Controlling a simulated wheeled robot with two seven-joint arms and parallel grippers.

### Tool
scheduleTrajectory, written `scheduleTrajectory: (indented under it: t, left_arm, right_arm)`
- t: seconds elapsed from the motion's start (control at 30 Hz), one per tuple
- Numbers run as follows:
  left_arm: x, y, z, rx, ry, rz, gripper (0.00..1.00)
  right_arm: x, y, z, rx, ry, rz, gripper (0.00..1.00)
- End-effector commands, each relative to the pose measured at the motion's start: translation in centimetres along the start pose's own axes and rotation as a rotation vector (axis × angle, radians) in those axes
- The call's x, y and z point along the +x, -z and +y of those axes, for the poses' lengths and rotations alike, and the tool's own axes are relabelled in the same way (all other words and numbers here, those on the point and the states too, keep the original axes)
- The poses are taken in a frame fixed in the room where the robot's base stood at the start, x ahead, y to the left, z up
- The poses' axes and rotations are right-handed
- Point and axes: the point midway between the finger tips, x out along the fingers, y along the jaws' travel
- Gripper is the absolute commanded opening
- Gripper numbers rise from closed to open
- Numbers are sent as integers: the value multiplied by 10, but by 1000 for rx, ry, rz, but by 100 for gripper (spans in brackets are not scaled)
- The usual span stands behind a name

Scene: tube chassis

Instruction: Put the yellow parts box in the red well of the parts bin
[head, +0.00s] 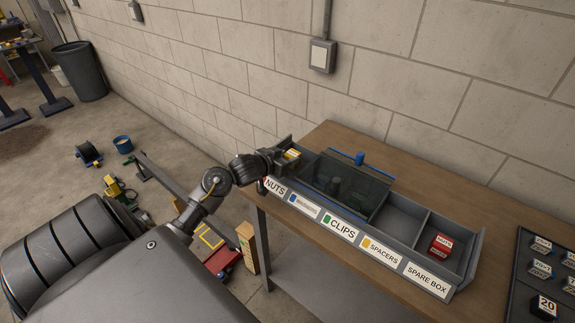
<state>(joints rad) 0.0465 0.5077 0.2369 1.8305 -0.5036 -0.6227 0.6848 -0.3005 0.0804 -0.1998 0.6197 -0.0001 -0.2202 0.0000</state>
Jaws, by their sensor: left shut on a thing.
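The grey parts bin (383,244) stands on the wooden bench, with a row of wells and labels along its front. My left gripper (284,158) is at the bin's far-left well, behind the NUTS label (275,187). It is shut on the small yellow parts box (292,154), whose yellow and white top shows at the fingertips. My gripper hides most of the box and that well, so I cannot tell whether the box touches the floor. A red box (440,246) sits in the far-right well. My right gripper is not in view.
A dark see-through cover (345,185) with a blue handle (360,158) lies over the wells right of my gripper. The SPACERS well (396,218) looks empty. A dark tray (530,275) with small labelled boxes is at the right. The block wall rises behind the bench (350,138).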

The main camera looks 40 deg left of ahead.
Motion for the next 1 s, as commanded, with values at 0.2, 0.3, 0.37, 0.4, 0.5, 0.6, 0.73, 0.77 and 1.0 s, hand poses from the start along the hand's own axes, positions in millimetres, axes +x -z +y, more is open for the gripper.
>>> scheduleTrajectory:
  t: [0.2,0.3,0.37,0.4,0.5,0.6,0.73,0.77,1.0]
  left_arm:
    - [9,-24,2,-1,-1,-3,16]
    - [9,-25,2,1,-2,-1,16]
    - [9,-25,2,1,-2,-1,16]
    - [9,-25,2,1,-2,-2,16]
    - [10,-26,2,1,-2,-2,16]
    - [11,-29,2,0,-2,-2,16]
    - [10,-28,2,1,-2,-2,58]
    - [10,-28,2,1,-2,-2,62]
    - [10,-28,2,1,-2,-3,63]
  right_arm:
    - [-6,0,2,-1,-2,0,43]
    - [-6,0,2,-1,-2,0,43]
    - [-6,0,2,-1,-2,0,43]
    - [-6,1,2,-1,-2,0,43]
    - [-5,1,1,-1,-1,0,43]
    - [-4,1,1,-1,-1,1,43]
    - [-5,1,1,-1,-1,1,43]
    - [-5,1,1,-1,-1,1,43]
    - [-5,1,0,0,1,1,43]
